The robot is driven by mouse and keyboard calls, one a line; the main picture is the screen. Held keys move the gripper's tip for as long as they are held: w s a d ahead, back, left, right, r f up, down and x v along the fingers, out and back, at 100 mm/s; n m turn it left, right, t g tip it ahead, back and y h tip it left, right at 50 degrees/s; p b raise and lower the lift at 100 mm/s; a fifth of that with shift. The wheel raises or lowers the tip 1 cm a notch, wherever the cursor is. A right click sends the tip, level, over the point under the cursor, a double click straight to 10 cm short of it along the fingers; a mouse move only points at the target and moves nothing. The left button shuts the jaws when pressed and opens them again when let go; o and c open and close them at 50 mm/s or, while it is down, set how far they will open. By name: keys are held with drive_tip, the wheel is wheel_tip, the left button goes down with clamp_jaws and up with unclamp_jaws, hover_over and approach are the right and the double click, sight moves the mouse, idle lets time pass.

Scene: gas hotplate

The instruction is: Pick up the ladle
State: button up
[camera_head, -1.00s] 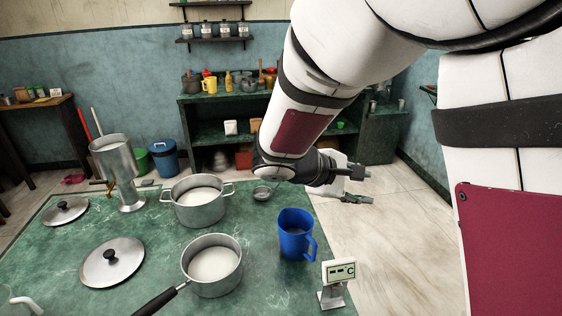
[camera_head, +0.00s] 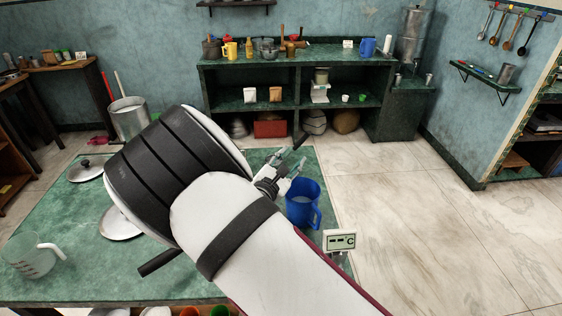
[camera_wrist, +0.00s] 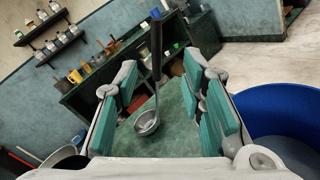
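The ladle (camera_wrist: 147,121) shows in the wrist view, with its metal bowl low over the green tabletop and its thin shaft running up to a black handle. It lies in the gap between my gripper's teal-padded fingers (camera_wrist: 165,105), and I see no pad closed on it. In the head view a dark stick, which looks like the ladle's handle (camera_head: 300,139), shows just beyond my gripper (camera_head: 292,163). My gripper is open above the table's far edge, beside the blue jug (camera_head: 301,204). The ladle's bowl is hidden in the head view.
The blue jug's wide rim (camera_wrist: 275,98) is close on the right in the wrist view. A small temperature display (camera_head: 340,241) stands at the table's right edge. My arm hides most pots; a black pan handle (camera_head: 160,263) sticks out. Utensils (camera_head: 508,35) hang on the right wall.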

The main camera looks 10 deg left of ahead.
sight(303, 140)
drive_tip(key=x, duration=0.6)
drive_tip(key=shift+w+d, duration=0.1)
drive_tip(key=shift+w, duration=0.15)
drive_tip(key=x, duration=0.5)
drive_tip(key=shift+a+r, duration=0.2)
drive_tip(key=shift+c, duration=0.3)
clamp_jaws()
